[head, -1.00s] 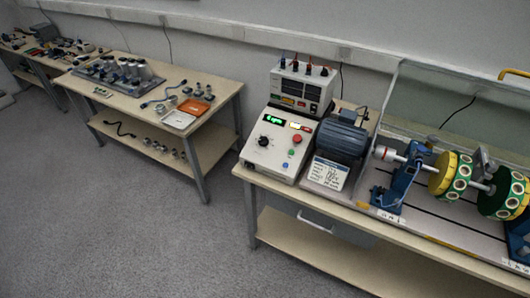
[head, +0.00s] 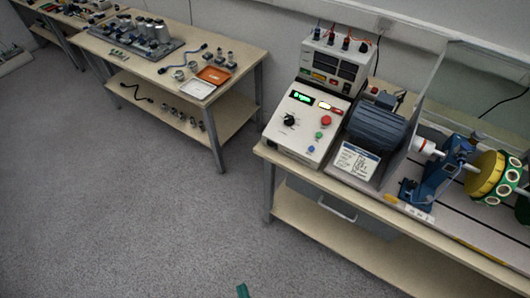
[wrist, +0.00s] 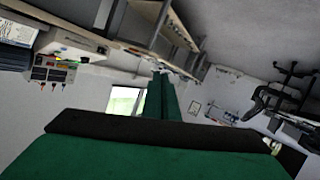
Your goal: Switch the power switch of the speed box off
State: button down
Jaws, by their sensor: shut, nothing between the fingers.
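The speed box (head: 296,143) is a white sloped box on the near left corner of the right bench. It has a lit green display (head: 303,99), a black knob (head: 289,120) and red, green and blue buttons. A small lit red and yellow rocker (head: 329,108), which looks like the power switch, sits right of the display; its position is too small to tell. My gripper (head: 242,290) shows only as a green tip at the bottom edge of the head view, well below and apart from the box. In the wrist view, its green fingers (wrist: 160,97) are together and empty.
A meter box (head: 331,66) with plugs on top stands behind the speed box. A motor (head: 377,125) and shaft rig stand to its right, by a clear guard. Another bench (head: 225,50) holds small parts at the left. The grey floor (head: 130,215) in front is clear.

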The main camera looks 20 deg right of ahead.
aim_at(269, 146)
jog(key=w+d+f+n+g+h, duration=0.1)
jog(key=w+d+f+n+h, duration=0.1)
jog(key=w+f+n, duration=0.55)
jog(key=w+d+f+n+g+h, duration=0.1)
jog(key=w+f+n+h, duration=0.1)
jog(key=w+f+n, duration=0.55)
jog(key=w+d+r+n+h, duration=0.3)
jog(key=w+r+n+h, duration=0.1)
jog(key=w+r, duration=0.3)
jog(key=w+d+r+n+h, duration=0.4)
jog(key=w+r, duration=0.3)
jog(key=w, duration=0.4)
jog(key=shift+d+r+n+h, duration=0.2)
jog(key=shift+n+h, duration=0.2)
jog(key=shift+n, duration=0.1)
jog(key=shift+w, duration=0.15)
jog(key=x, duration=1.4)
